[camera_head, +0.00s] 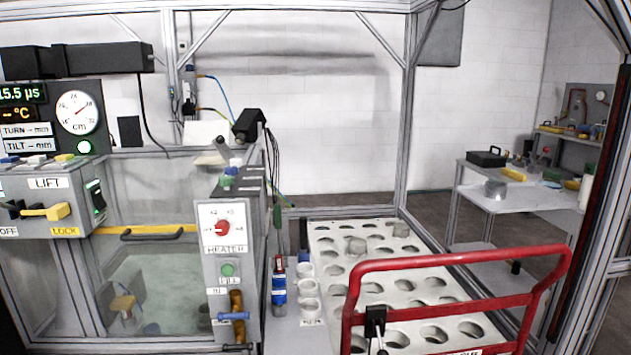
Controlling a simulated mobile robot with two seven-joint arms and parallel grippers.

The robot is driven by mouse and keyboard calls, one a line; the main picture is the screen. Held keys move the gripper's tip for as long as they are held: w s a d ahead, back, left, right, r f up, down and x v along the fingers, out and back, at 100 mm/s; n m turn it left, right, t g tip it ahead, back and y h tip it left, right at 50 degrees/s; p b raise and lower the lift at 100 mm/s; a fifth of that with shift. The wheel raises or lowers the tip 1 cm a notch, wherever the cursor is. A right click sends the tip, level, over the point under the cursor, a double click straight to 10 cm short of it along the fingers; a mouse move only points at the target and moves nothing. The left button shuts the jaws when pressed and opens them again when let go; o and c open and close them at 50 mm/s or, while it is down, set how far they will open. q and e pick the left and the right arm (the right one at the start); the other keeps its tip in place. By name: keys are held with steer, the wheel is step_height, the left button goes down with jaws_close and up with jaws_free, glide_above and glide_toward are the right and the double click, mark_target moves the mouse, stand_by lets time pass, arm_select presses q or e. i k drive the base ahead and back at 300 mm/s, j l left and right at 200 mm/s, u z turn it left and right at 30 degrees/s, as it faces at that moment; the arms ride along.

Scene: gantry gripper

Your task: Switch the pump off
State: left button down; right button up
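No label reading "pump" is legible. A black rocker switch (95,197) with a green-lit part is on the right side of the grey control box at the left. On that box's front is a yellow lever (45,212), between a partly cut-off "OFF" label (10,205) and a yellow "LOCK" label (65,231). A round green button (228,270) sits below the "HEATER" panel with its red knob (222,228). Neither of my grippers is in view.
A clear-walled tank (150,275) with a yellow handle bar (150,233) fills the lower left. A red tubular handle (460,258) stands in front of a white tray with holes (322,240). Grey frame posts (409,120) cross the view. A side table (530,195) is at the right.

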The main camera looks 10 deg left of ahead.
mark_target(100, 202)
steer(key=u, duration=1.6)
